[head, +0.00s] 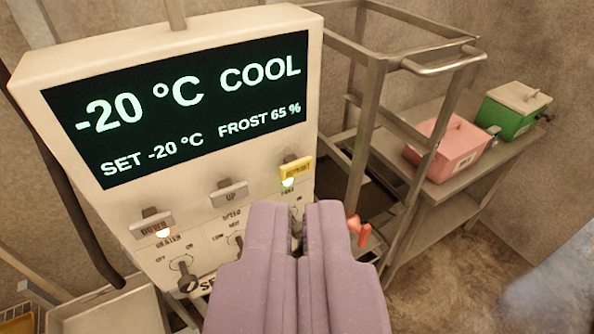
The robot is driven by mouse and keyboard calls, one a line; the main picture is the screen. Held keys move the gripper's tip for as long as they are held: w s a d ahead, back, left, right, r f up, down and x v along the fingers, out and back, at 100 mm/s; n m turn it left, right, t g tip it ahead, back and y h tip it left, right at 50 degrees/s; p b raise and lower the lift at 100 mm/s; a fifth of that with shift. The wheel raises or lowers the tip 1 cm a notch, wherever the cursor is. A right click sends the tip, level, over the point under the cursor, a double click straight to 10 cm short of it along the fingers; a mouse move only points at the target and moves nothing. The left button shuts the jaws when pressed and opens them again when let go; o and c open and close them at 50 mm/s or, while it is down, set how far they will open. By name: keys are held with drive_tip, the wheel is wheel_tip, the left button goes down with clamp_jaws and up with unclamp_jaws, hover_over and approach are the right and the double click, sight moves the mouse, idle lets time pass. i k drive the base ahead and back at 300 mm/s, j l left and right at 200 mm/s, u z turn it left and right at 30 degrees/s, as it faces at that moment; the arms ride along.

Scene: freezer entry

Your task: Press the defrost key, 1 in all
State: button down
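The control box (60,75) shows -20 °C, COOL, SET -20 °C and FROST 65 % on its dark display (180,108). The yellow defrost key (297,168) is at the right of the row of keys under the display. A small greenish lamp (288,182) glows at its lower edge. My gripper (298,206) has two purple fingers, which look shut with nothing between them. Its tips show just below the defrost key in the picture and do not cover it. I cannot tell their distance from the panel. The fingers hide the lower right of the panel.
Grey UP (229,192) and DOWN (151,223) keys sit left of the defrost key. A heater knob (186,274) is below. A metal rack (368,120) stands right, with pink (447,150) and green (513,112) boxes on a bench behind. A red handle (358,231) shows beside my gripper.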

sight(292, 166)
drive_tip(key=i+l+z, duration=0.15)
drive_tip(key=i+l, duration=0.5)
drive_tip(key=i, duration=0.15)
